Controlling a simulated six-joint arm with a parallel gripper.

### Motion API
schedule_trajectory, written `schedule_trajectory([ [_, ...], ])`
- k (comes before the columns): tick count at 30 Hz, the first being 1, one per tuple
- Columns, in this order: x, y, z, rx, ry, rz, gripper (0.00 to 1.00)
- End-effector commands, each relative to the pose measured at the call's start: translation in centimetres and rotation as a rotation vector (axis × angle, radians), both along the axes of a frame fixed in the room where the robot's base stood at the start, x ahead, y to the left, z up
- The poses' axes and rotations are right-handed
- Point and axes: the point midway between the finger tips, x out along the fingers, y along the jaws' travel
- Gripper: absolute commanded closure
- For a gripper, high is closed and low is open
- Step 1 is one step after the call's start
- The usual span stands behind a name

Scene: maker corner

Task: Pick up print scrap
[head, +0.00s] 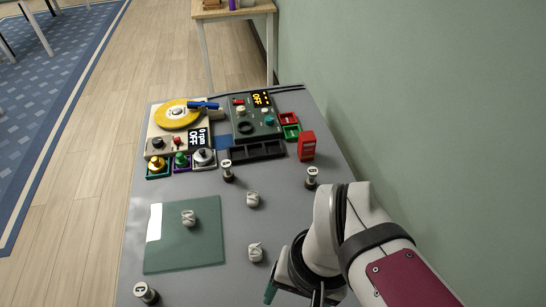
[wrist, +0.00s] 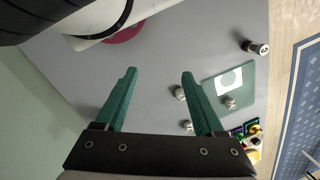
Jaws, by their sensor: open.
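Three small crumpled whitish pieces that look like print scraps lie on the grey table: one (head: 189,217) on the green mat (head: 210,250), one (head: 253,199) right of the mat, one (head: 255,251) nearer my arm. In the wrist view, one scrap (wrist: 180,93) shows just left of the right finger, another (wrist: 187,125) below it between the fingers, and one (wrist: 230,102) on the mat, right of the fingers. My gripper (wrist: 158,75) is open and empty, above the table. In the head view, only a teal fingertip shows beside my wrist.
A turntable device (head: 178,114), a dark control box (head: 255,118), small trays and a red box (head: 306,146) fill the far end. A wall borders the right.

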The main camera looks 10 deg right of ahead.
Motion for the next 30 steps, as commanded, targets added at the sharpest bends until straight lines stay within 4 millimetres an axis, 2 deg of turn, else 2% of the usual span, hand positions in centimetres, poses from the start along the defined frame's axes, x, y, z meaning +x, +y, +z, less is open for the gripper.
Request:
schedule_trajectory([
  [1, 0.0, 0.0, 0.0, 0.0, -0.001, 0.001, 0.22],
  [3, 0.0, 0.0, 0.0, -0.001, -0.001, 0.003, 0.1],
  [4, 0.0, 0.0, 0.0, -0.001, -0.001, 0.003, 0.07],
  [11, 0.1, 0.0, 0.0, -0.003, -0.002, 0.008, 0.07],
  [13, 0.9, -0.1, 0.1, -0.009, -0.012, 0.091, 0.07],
  [14, 1.7, -0.1, 0.1, -0.015, -0.021, 0.18, 0.07],
  [16, 4.7, 0.1, -0.1, -0.036, -0.057, 0.509, 0.07],
  [21, 13.3, 1.9, -2.6, -0.075, -0.141, 1.436, 0.07],
  [24, 16.3, 3.1, -4.4, -0.08, -0.164, 1.795, 0.07],
  [27, 17.6, 3.7, -5.5, -0.082, -0.173, 1.956, 0.07],
  [30, 17.6, 3.7, -7.7, -0.078, -0.17, 1.98, 0.07],
])
